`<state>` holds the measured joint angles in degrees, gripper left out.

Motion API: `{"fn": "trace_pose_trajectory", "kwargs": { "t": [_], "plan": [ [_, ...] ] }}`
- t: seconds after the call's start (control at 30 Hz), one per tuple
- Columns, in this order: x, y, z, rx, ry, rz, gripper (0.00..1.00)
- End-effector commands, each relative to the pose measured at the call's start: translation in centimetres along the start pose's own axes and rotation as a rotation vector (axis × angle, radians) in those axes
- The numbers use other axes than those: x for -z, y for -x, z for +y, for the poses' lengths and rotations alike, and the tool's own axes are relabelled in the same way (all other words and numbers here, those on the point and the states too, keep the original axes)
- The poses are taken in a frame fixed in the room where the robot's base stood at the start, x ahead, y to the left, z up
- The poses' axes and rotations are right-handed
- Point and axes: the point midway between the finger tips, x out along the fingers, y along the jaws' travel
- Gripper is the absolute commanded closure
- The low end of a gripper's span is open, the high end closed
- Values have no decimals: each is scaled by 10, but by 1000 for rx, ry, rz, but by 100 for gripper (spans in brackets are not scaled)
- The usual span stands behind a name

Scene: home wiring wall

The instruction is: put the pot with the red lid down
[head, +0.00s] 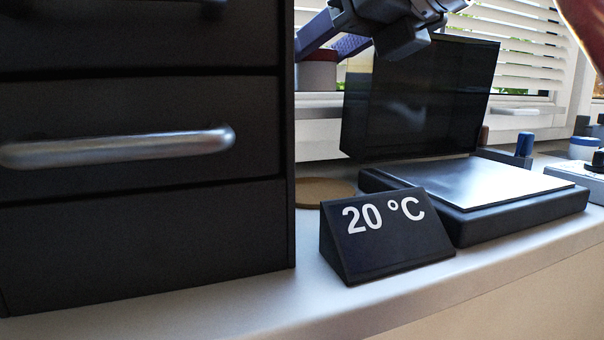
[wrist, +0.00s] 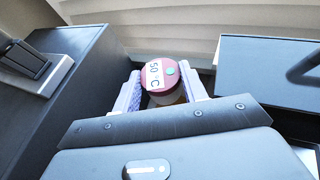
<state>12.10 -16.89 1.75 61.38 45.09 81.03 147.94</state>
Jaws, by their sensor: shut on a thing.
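The pot with the red lid (head: 317,74) is in the head view, just right of the black drawer unit, with a pale body under a dark red lid. My gripper (head: 328,47) reaches it from the upper right with purple fingers. In the wrist view the red lid (wrist: 153,70) carries a "50 °C" label and a green dot. My gripper (wrist: 160,82) is shut on the pot, one finger on each side. The pot is held up in the air, above a round brown disc (head: 325,191) on the counter. The drawer unit partly hides that disc.
A black "20 °C" sign (head: 385,235) stands in front of the disc. A black drawer unit (head: 140,230) rises close on the left. A black device with a flat plate (head: 480,185) and an upright dark panel (head: 420,100) stands on the right. Blinds are behind.

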Motion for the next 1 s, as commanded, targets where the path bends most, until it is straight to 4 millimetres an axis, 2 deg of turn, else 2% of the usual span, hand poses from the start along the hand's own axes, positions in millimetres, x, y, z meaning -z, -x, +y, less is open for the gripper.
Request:
{"fn": "trace_pose_trajectory", "kwargs": {
  "t": [0.03, 0.2, 0.43, 0.6, 0.73, 1.0],
  "plan": [
    [21, -8, 1, 0, -1, 0, 85],
    [54, -22, 0, 0, -1, 0, 85],
    [71, -29, 0, 0, 0, -1, 85],
    [94, -39, 0, 1, 0, -1, 85],
    [102, -42, 0, 0, 0, -1, 85],
    [101, -42, 0, 0, 0, -1, 85]
  ]
}}
